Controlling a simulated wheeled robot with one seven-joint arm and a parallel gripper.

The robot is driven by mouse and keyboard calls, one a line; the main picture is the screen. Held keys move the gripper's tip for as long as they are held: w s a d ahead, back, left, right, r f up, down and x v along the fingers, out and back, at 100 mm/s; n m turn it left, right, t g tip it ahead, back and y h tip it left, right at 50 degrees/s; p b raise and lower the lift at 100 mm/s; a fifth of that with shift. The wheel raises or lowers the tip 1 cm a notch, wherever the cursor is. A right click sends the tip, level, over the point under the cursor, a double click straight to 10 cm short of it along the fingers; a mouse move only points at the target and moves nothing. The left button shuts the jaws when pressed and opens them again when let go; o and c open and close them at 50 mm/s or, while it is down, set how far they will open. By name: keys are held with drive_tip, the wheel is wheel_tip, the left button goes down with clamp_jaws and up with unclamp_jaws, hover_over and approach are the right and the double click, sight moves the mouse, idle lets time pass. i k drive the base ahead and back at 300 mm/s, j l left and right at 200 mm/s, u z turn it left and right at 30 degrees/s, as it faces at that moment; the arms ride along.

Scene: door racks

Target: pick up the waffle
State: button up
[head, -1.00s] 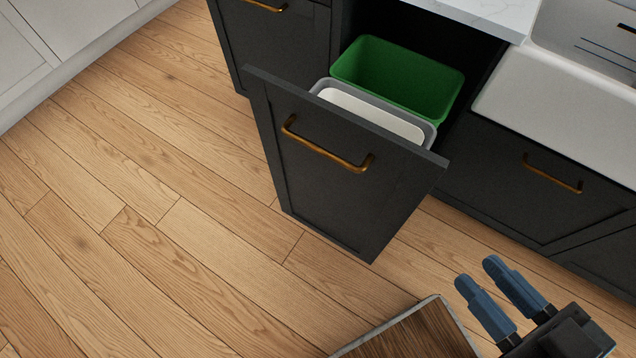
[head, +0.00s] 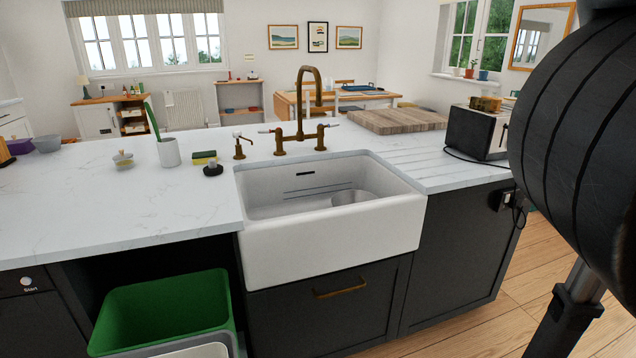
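A golden-brown piece (head: 486,104), which looks like the waffle, shows at the top of the toaster (head: 476,134) on the right end of the counter. It is small in the head view, and I cannot tell how far it sits in the slot. My dark arm fills the right edge of the view, close to the camera and just right of the toaster. My gripper is not in view.
The white sink (head: 330,225) with its brass tap (head: 302,100) is set in the marble counter (head: 120,205). A wooden board (head: 398,120) lies behind the toaster's left side. A green bin (head: 165,310) stands in the open pull-out at the lower left. Wood floor (head: 480,320) is free at right.

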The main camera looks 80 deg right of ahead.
sight(478, 102)
drive_tip(key=z, duration=3)
drive_tip(key=i+l+u, duration=0.1)
drive_tip(key=i+l, duration=0.15)
drive_tip(key=i+l+u, duration=0.25)
drive_tip(key=i+l, duration=0.15)
drive_tip(key=l, duration=0.2)
drive_tip(key=i+l+u, duration=0.25)
drive_tip(key=l, duration=0.4)
drive_tip(key=i+l+u, duration=0.1)
drive_tip(key=i+l, duration=0.15)
drive_tip(key=i+l+u, duration=0.15)
drive_tip(key=l, duration=0.35)
drive_tip(key=i+l+u, duration=0.1)
drive_tip(key=i+l, duration=0.3)
drive_tip(key=l, duration=0.15)
drive_tip(key=u, duration=0.05)
